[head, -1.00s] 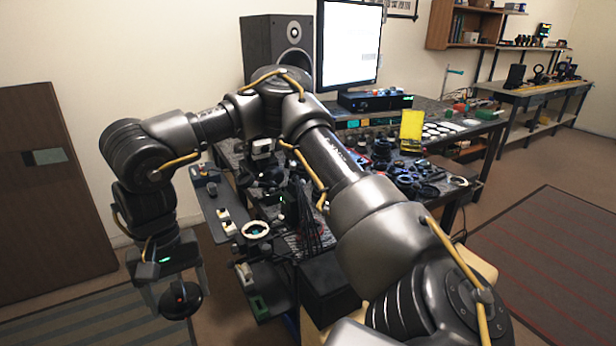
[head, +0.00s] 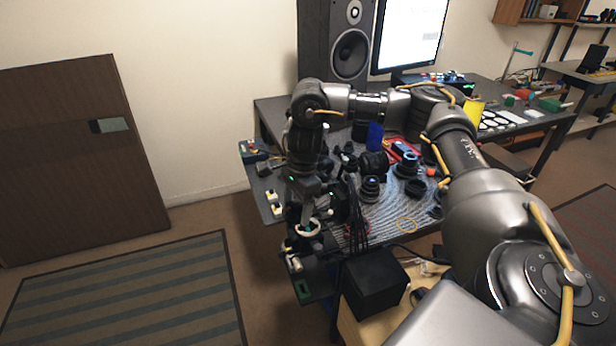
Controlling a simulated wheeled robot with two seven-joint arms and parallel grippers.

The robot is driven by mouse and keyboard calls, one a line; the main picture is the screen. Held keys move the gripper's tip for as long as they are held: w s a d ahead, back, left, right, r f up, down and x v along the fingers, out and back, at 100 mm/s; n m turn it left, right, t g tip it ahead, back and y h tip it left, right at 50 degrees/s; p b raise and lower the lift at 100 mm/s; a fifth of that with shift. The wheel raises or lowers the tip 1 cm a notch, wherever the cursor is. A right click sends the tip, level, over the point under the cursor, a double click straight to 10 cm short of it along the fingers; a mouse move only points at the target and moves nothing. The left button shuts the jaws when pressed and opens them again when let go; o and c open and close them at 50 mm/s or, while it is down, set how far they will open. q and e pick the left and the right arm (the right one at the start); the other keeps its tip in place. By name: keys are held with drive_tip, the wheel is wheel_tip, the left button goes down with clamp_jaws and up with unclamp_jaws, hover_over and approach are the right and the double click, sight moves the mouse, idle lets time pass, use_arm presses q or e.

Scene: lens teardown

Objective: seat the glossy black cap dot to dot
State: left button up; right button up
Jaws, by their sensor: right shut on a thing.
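My right gripper (head: 307,217) points down at the left front of the bench. It is shut, with its pale fingers ending at a white ring (head: 308,229). The glossy black cap is in its grip in the earlier view. Now the cap is too dark and small against the black parts to make out, and no dot shows. I cannot tell whether the cap touches the ring or hangs above it. My left gripper is not in view.
The bench (head: 405,226) holds several black lens parts (head: 372,188) and a blue cylinder (head: 375,136) right of my gripper. A black box (head: 374,288) stands in front. A speaker (head: 350,52) and monitor (head: 412,35) stand behind.

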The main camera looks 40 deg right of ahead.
drive_tip(key=d+m, duration=0.1)
drive_tip(key=d+m+p, duration=0.1)
drive_tip(key=d, duration=0.1)
drive_tip(key=shift+s+d+r, duration=0.1)
drive_tip(key=shift+d+r, duration=0.1)
drive_tip(key=shift+r, duration=0.15)
drive_tip(key=shift+d+m, duration=0.2)
drive_tip(key=shift+m, duration=0.2)
drive_tip(key=shift+f+b, duration=0.35)
wheel_tip(320, 180, down, 2)
drive_tip(key=shift+f+b, duration=0.1)
drive_tip(key=shift+b, duration=1.1)
drive_tip(key=shift+f+b, duration=0.95)
drive_tip(key=shift+b, duration=0.2)
drive_tip(key=shift+f, duration=0.55)
drive_tip(key=shift+f+b, duration=0.2)
drive_tip(key=shift+b, duration=0.1)
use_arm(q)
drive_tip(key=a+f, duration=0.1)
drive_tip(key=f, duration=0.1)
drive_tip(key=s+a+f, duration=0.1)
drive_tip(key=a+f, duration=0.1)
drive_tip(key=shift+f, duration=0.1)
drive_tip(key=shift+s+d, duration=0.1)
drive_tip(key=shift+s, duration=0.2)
